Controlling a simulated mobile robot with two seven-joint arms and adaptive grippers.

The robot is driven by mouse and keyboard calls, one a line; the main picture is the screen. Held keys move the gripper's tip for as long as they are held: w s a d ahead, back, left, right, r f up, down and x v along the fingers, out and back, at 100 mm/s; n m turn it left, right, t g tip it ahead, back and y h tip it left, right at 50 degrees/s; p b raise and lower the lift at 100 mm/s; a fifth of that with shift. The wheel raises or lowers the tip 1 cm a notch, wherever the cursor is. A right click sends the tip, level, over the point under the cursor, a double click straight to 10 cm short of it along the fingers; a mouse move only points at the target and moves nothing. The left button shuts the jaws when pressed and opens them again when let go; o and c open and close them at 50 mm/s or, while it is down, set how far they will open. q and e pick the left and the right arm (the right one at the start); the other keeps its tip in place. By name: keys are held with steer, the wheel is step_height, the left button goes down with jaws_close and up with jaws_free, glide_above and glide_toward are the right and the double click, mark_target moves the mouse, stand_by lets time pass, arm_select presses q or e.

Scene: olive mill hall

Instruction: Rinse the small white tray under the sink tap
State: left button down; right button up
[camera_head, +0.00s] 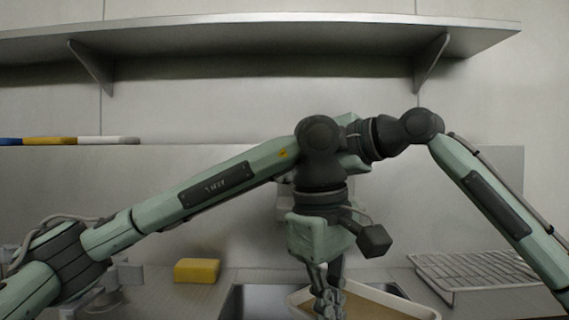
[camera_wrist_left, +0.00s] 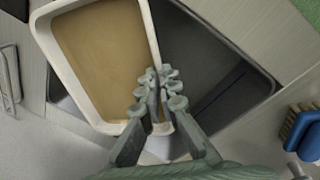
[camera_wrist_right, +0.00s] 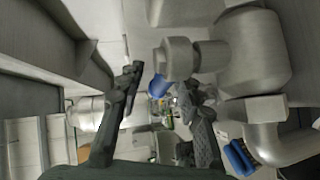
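The small white tray (camera_wrist_left: 146,28), with a tan-brown inside, is tilted over the sink basin (camera_wrist_left: 225,65). Its rim also shows low in the head view (camera_head: 407,304). My left gripper (camera_wrist_left: 158,98) points down, its fingers closed on the tray's edge. It also shows in the head view (camera_head: 328,295). My right gripper (camera_wrist_right: 165,92) is open and empty, fingers wide apart. In the head view it is hidden behind my left arm. A large grey metal fitting, apparently the tap (camera_wrist_right: 245,55), stands close beside its right finger. I cannot tell whether water runs.
A yellow sponge (camera_head: 197,270) lies on the counter left of the sink. A wire rack (camera_head: 475,270) stands to the right. A blue-handled brush (camera_wrist_left: 303,130) lies beside the basin. A metal shelf (camera_head: 260,36) spans the wall above. My arms cross closely over the sink.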

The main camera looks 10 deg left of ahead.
steer(key=v, duration=1.2)
steer(key=shift+d, duration=0.1)
steer(key=shift+c, duration=0.4)
steer(key=x, duration=1.1)
steer(key=shift+w+a+f, duration=0.1)
steer(key=shift+w+a, duration=0.15)
steer(key=shift+w, duration=0.15)
steer(key=shift+c, duration=0.4)
jaws_close()
